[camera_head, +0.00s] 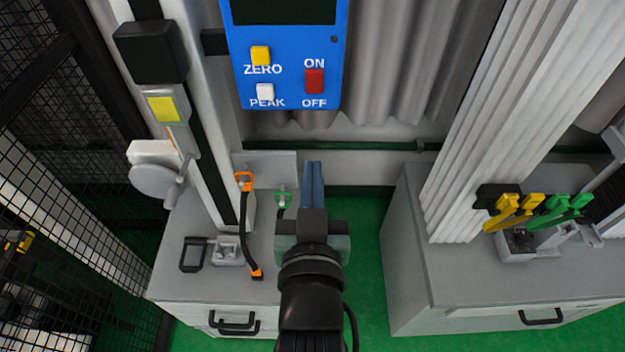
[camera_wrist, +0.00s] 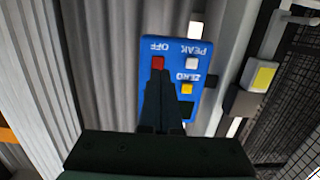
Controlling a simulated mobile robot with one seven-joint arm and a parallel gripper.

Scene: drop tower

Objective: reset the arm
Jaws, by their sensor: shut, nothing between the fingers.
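My arm reaches up from the bottom middle of the head view. My gripper (camera_head: 314,166) has its blue fingers together, with nothing between them. It stands in front of the blue control panel (camera_head: 285,82) and below it in that view. The panel has a yellow ZERO button (camera_head: 261,55), a white PEAK button (camera_head: 265,91) and a red ON/OFF switch (camera_head: 315,81). In the wrist view the panel appears upside down, and the dark shut fingers (camera_wrist: 160,75) cover part of it near the red switch (camera_wrist: 158,63). I cannot tell whether they touch it.
A left grey cabinet (camera_head: 205,290) carries a column with a yellow-marked block (camera_head: 163,108) and an orange-ended black cable (camera_head: 247,225). A right cabinet (camera_head: 440,270) carries a pleated column (camera_head: 500,110) and yellow and green clamps (camera_head: 515,208). Mesh fencing stands at left. Green floor shows between the cabinets.

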